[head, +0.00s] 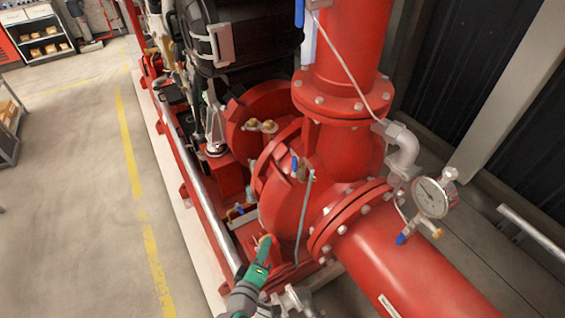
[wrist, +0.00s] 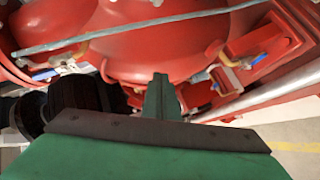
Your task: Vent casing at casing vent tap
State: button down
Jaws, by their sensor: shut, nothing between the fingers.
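A small tap with a blue lever (head: 295,164) sits on the upper part of the red pump casing (head: 286,208) in the head view. A thin grey tube (head: 304,215) hangs from beside it down the casing front. My gripper (head: 265,245) is low in front of the casing, well below that tap. In the wrist view my gripper's green fingers (wrist: 160,80) are together and empty, pointing at the red casing (wrist: 150,48). The grey tube (wrist: 130,32) crosses above them. I cannot tell whether the blue-lever tap shows in the wrist view.
A pressure gauge (head: 432,197) with a blue-handled valve stands right, on the large red pipe (head: 410,262). A small blue-handled fitting (wrist: 227,60) lies right of my fingers. A pale rail (head: 205,195) edges the skid. Floor at left (head: 75,210) is clear.

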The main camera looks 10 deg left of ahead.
aim_at(294, 167)
jog(key=w+a+r+h, duration=0.2)
jog(key=w+r+h, duration=0.2)
jog(key=r, duration=0.7)
jog(key=w+a+r+h, duration=0.2)
jog(key=w+r+h, duration=0.2)
jog(key=r, duration=0.7)
jog(key=shift+w+m+t, duration=0.3)
jog(key=shift+w+m, duration=0.1)
jog(key=shift+w, duration=0.15)
jog(key=x, duration=1)
jog(key=s+d, duration=0.2)
jog(key=s, duration=0.1)
jog(key=shift+s+d, duration=0.2)
jog(key=shift+f, duration=0.1)
